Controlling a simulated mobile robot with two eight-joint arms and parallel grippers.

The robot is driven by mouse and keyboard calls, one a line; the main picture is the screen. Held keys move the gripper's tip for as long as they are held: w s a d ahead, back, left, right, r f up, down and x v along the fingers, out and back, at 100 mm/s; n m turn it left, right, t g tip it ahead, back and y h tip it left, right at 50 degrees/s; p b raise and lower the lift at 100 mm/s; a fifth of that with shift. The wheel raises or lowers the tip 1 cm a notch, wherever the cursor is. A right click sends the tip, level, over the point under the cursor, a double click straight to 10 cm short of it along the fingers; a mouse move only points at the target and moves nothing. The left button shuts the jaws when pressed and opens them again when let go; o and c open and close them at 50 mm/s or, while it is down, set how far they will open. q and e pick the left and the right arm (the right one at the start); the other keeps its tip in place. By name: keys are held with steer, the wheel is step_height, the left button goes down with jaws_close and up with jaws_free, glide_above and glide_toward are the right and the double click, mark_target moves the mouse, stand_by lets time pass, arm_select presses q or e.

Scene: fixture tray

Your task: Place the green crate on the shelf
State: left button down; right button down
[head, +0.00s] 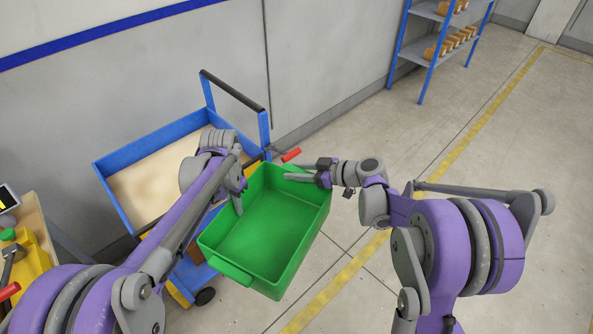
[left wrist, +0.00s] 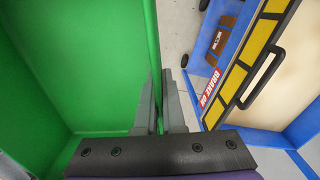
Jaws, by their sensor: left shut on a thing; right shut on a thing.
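The green crate (head: 262,232) hangs between my two arms in the head view, above the floor and in front of the blue cart. It looks empty. My left gripper (head: 238,200) is shut on the crate's left wall. The left wrist view shows the green crate wall (left wrist: 115,60) between the fingers (left wrist: 160,105). My right gripper (head: 305,177) is shut on the crate's far right rim. The shelf (head: 430,50) is a blue-framed rack with grey boards at the top right, well apart from the crate.
The blue cart (head: 120,165) with a tan bed stands behind the crate, against the wall. Brown items (head: 455,42) sit on the shelf boards. A table with a yellow thing (head: 33,262) is at the left edge. The floor (head: 350,140) towards the shelf is clear.

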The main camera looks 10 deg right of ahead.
arm_select(q)
steer(key=shift+w, duration=0.1)
stand_by(0.3)
steer(key=c, duration=0.9)
jaws_free()
steer(key=shift+c, duration=0.2)
